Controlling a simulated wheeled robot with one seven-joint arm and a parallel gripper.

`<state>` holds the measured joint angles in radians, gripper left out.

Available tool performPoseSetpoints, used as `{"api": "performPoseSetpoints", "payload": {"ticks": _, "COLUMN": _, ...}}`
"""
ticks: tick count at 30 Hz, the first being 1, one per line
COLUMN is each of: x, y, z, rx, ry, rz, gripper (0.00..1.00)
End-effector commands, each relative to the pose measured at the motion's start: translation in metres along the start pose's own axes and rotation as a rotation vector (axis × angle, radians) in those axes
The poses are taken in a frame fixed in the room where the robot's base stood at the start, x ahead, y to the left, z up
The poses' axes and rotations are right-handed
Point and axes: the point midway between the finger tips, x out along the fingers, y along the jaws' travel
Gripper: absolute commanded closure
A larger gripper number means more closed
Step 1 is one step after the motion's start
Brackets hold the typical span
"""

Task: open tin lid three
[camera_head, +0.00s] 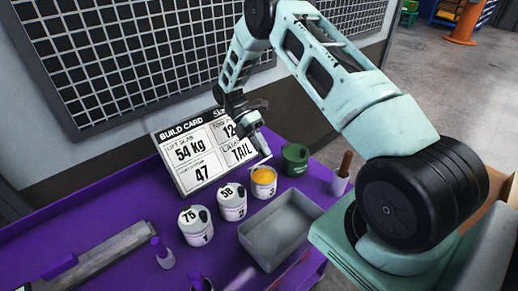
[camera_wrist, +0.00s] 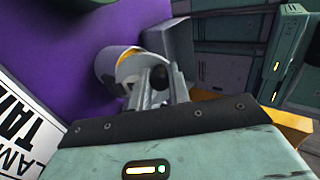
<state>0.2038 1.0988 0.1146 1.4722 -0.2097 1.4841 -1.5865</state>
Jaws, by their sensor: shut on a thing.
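Tin three (camera_head: 263,184) stands at the right end of the tin row, uncovered, with orange contents showing; it also shows in the wrist view (camera_wrist: 105,65). My gripper (camera_head: 256,146) is above and behind it, shut on its lid (camera_head: 262,161), a thin pale disc seen nearly edge-on and apart from the tin. In the wrist view my fingers (camera_wrist: 158,84) close around the lid's dark knob.
A grey tray (camera_head: 246,236) lies in front of the tins. A green canister (camera_head: 295,160) and a cup with a brown handle (camera_head: 341,182) stand to the right. The build card (camera_head: 205,150) leans behind.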

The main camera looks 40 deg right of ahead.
Motion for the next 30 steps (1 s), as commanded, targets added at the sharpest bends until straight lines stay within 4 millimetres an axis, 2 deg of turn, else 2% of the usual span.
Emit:
{"api": "performPoseSetpoints", "payload": {"ticks": 12, "x": -0.0048, "y": 0.0039, "z": -0.0003, "rx": -0.001, "ry": 0.000, "rz": -0.166, "gripper": 1.00}}
{"api": "performPoseSetpoints", "payload": {"ticks": 27, "x": -0.0061, "y": 0.0030, "z": -0.0004, "rx": -0.001, "ry": 0.000, "rz": -0.185, "gripper": 1.00}}
{"api": "performPoseSetpoints", "payload": {"ticks": 28, "x": -0.0061, "y": 0.0030, "z": -0.0004, "rx": -0.001, "ry": 0.000, "rz": -0.185, "gripper": 0.78}}
{"api": "performPoseSetpoints", "payload": {"ticks": 30, "x": -0.0060, "y": 0.0030, "z": -0.0004, "rx": -0.001, "ry": 0.000, "rz": -0.185, "gripper": 0.59}}
